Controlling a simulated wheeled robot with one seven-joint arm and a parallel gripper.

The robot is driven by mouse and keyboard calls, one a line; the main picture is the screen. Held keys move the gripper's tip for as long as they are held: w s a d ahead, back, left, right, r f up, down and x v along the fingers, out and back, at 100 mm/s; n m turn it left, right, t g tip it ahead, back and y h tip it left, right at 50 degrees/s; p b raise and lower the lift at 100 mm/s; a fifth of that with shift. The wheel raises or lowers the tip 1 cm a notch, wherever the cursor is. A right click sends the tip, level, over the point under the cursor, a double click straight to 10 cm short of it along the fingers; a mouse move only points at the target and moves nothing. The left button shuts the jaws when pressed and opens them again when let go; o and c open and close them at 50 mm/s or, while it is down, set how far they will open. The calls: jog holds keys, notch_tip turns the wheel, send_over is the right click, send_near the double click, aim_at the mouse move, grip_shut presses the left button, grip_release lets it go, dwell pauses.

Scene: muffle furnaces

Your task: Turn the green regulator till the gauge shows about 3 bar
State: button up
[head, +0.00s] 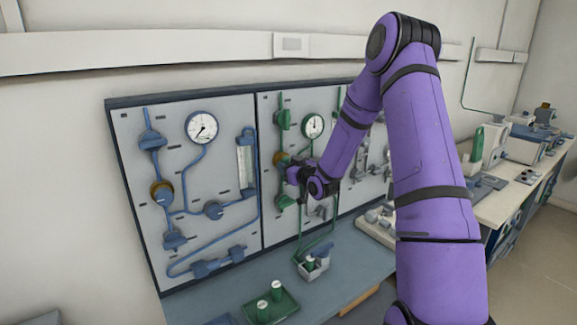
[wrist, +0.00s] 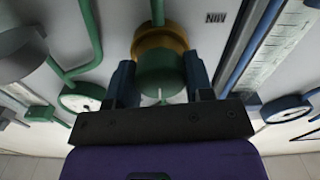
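The green regulator (wrist: 160,72) is a round green knob in front of a brass ring, in the middle of the wrist view. In the head view its brass ring (head: 281,158) shows on the green panel, just left of my gripper (head: 292,172). In the wrist view the two dark blue fingers of my gripper (wrist: 160,80) lie along opposite sides of the knob and appear to touch it. The green-line gauge (head: 313,126) is a white dial above and right of the regulator. Its needle looks roughly upright, but the scale is too small to read. It also shows at a slant in the wrist view (wrist: 82,97).
The blue panel (head: 228,225) on the left has its own gauge (head: 201,127) and flow tube (head: 245,165). Green pipes (head: 318,243) run below the regulator. A green tray (head: 286,307) with small bottles stands on the bench. More equipment (head: 497,140) stands at the right.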

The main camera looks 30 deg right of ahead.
jog(key=c, duration=0.3)
jog(key=o, duration=0.9)
jog(key=s, duration=1)
jog(key=shift+s+d, duration=0.2)
jog(key=shift+s, duration=0.2)
